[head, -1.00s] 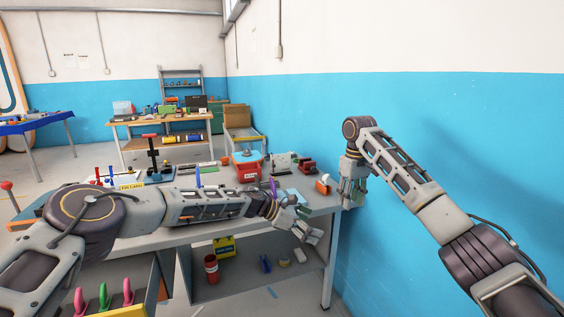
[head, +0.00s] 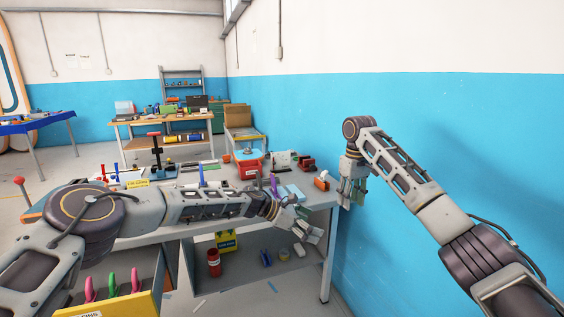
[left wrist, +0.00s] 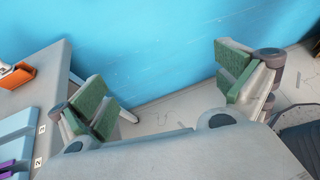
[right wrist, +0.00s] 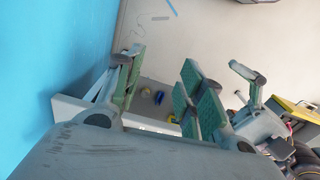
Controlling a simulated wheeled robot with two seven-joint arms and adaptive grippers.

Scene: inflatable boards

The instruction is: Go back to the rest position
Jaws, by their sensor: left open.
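My left arm reaches across the front of the workbench (head: 155,238) in the head view. Its gripper (head: 309,226) is at the bench's right front corner, with nothing between its fingers. In the left wrist view its green-padded fingers (left wrist: 168,92) are spread wide. My right gripper (head: 352,192) hangs pointing down beside the blue wall, just right of the bench's right end. In the right wrist view its green-padded fingers (right wrist: 162,88) are apart and empty. The left gripper (right wrist: 250,98) also shows there, close by on the right.
The bench holds a red bin (head: 249,168), an orange-and-white item (head: 321,181) and several tools. A yellow box (head: 227,240) and a red can (head: 213,262) are on the shelf below. The blue wall (head: 470,150) stands close on the right. A yellow bin (head: 125,305) is at lower left.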

